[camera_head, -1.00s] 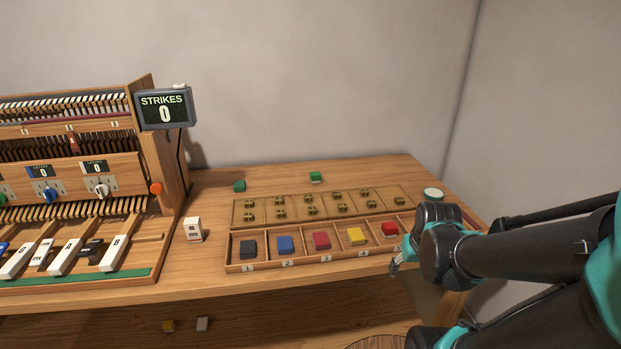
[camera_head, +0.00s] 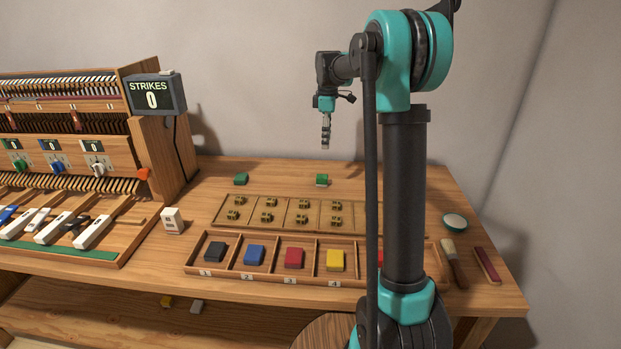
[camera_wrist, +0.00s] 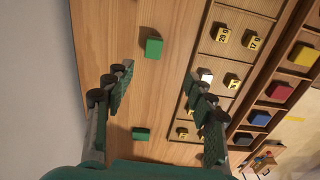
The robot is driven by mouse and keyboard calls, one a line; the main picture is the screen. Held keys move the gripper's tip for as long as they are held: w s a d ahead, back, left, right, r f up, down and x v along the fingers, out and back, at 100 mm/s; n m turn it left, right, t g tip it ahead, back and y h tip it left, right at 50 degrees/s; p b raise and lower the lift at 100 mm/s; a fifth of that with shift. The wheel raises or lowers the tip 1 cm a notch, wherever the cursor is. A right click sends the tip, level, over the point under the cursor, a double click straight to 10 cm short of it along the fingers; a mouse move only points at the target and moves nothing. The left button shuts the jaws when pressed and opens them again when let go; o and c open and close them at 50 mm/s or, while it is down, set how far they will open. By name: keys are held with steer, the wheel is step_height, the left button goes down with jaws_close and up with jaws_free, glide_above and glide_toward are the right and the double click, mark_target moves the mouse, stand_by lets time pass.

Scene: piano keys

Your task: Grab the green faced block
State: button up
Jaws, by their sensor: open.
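Two small green blocks lie apart at the back of the wooden desk. The right one (camera_head: 322,180) shows a brighter green face and also appears in the wrist view (camera_wrist: 153,48). The left one (camera_head: 241,179) also appears in the wrist view (camera_wrist: 141,134). I cannot tell which one the task means. My gripper (camera_head: 326,146) points down, above and behind the right block in the head view. In the wrist view my gripper (camera_wrist: 158,74) is open and empty, with the right block just beyond the fingertips, between their lines. It touches neither block.
A shallow tray (camera_head: 262,223) of brass-coloured pieces lies in front of the green blocks. A numbered compartment box (camera_head: 265,284) holds coloured blocks, including a yellow one (camera_head: 335,260). The piano mechanism (camera_head: 150,150) stands left. My arm hides part of the desk's right side.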

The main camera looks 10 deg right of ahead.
glide_toward(322, 176)
steer(key=f, duration=0.3)
steer(key=s+f, duration=0.1)
steer(key=f, duration=0.1)
steer(key=shift+d+f, duration=0.1)
steer(key=shift+d, duration=0.15)
steer(key=shift+w+a+f, duration=0.1)
steer(key=shift+w+f, duration=0.05)
steer(key=shift+f, duration=0.75)
steer(key=shift+w+a+f, duration=0.1)
steer(key=shift+w+f, duration=0.05)
steer(key=shift+f, duration=0.7)
steer(key=shift+w+a+f, duration=0.1)
steer(key=shift+w+f, duration=0.05)
steer(key=shift+f, duration=0.75)
steer(key=c, duration=1)
steer(key=shift+c, duration=0.2)
